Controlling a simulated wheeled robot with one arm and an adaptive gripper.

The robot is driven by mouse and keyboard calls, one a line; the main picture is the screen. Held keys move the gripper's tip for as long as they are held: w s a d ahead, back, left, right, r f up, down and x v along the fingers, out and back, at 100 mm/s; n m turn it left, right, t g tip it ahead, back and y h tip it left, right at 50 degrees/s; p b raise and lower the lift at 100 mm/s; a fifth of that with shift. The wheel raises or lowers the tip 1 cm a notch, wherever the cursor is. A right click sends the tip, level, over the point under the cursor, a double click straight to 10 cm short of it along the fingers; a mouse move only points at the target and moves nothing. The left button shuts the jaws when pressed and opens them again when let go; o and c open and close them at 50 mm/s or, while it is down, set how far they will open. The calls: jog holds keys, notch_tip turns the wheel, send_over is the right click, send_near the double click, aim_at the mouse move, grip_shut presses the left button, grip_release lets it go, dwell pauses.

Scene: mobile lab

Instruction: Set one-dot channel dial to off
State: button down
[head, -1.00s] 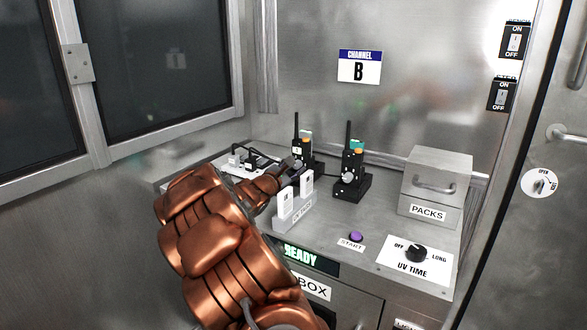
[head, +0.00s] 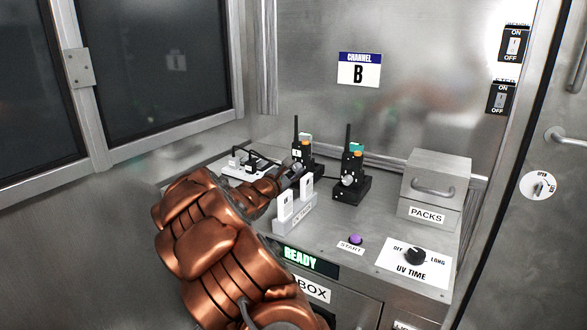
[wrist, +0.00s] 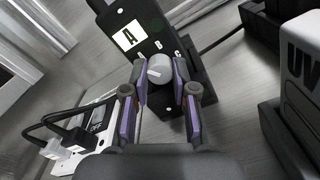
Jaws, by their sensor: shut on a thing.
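Two black radios stand on the metal counter, each with an antenna and an orange top knob. The left radio (head: 303,152) is at my gripper (head: 290,172); the right radio (head: 351,172) stands apart with its own grey dial (head: 348,181). I cannot make out for certain which dot mark this radio carries.
A UV packs holder (head: 292,212) with white packs stands just right of my gripper. A PACKS box (head: 436,187), a purple START button (head: 355,240) and a UV TIME dial (head: 415,256) are on the right.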

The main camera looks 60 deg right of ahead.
jog(key=n+p, duration=0.2)
jog(key=p, duration=0.1)
jog(key=n+p, duration=0.3)
jog(key=p, duration=0.1)
jog(key=shift+r, duration=0.35)
jog(key=n+p, duration=0.3)
jog(key=p, duration=0.1)
jog(key=shift+w+f, duration=0.1)
jog(key=shift+f+n+p, duration=0.2)
jog(key=shift+n+p, duration=0.85)
jog(key=shift+n, duration=0.45)
jog(key=c, duration=1.2)
grip_release()
jog(key=shift+a, duration=0.1)
jog(key=shift+s+a, duration=0.15)
jog(key=shift+a, duration=2.85)
jog(key=shift+s+a, duration=0.15)
jog(key=shift+a, duration=2.8)
